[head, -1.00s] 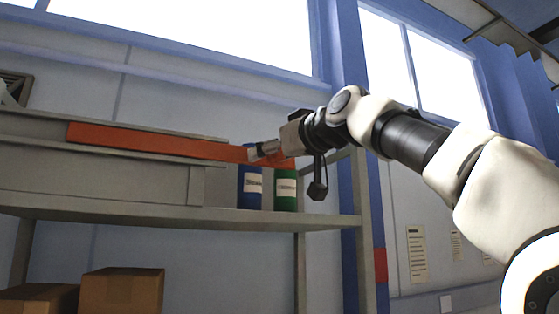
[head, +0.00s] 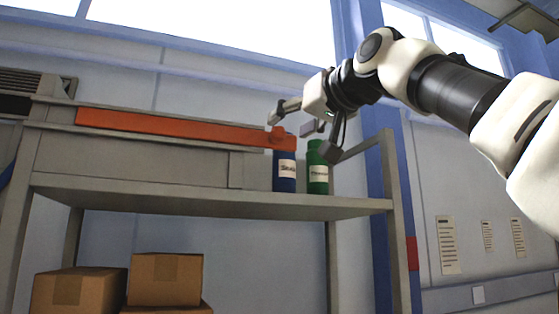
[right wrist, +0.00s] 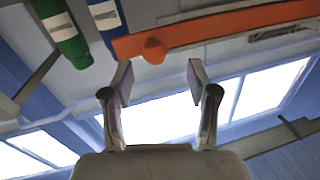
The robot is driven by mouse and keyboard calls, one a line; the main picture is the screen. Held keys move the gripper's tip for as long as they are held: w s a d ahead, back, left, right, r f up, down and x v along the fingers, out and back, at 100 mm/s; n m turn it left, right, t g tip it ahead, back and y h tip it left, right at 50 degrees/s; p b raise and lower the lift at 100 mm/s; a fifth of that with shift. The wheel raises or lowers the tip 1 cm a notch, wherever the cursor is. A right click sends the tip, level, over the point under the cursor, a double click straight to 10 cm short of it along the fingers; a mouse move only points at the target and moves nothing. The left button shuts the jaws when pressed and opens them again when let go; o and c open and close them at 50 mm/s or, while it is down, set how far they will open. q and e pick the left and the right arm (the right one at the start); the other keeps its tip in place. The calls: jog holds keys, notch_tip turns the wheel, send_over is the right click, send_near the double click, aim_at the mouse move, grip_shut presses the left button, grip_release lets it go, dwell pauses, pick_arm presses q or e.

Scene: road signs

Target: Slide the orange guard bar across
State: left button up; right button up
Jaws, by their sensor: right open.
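The orange guard bar (head: 180,125) runs along the front of the grey shelf panel, slanting slightly down to the right in the head view. Its right end, with a round orange knob (right wrist: 154,50), overlaps the top of the blue bottle (head: 285,172). My right gripper (head: 290,124) is open and empty, just above and around the bar's right end in the head view. In the right wrist view the bar (right wrist: 205,32) lies beyond the spread fingertips, and the knob shows between them, apart from both. My left gripper is not in view.
A green bottle (head: 317,170) stands right of the blue one on the grey shelf (head: 200,203). A shelf post (head: 396,220) rises at the right, near my right arm. Cardboard boxes (head: 165,280) sit below. A window is behind.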

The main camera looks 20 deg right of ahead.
aim_at(282, 132)
jog(key=shift+m, duration=0.4)
jog(key=p+x, duration=0.4)
jog(key=p, duration=0.1)
jog(key=p+x, duration=0.2)
jog(key=shift+w+r+p, duration=0.1)
jog(key=shift+r+p, duration=0.25)
jog(key=shift+w+f, duration=0.15)
jog(key=shift+d+f, duration=0.2)
jog(key=shift+d, duration=0.25)
jog(key=shift+a, duration=0.2)
jog(key=c, duration=0.8)
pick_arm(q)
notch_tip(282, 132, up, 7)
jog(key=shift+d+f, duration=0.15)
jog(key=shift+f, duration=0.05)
pick_arm(e)
grip_shut()
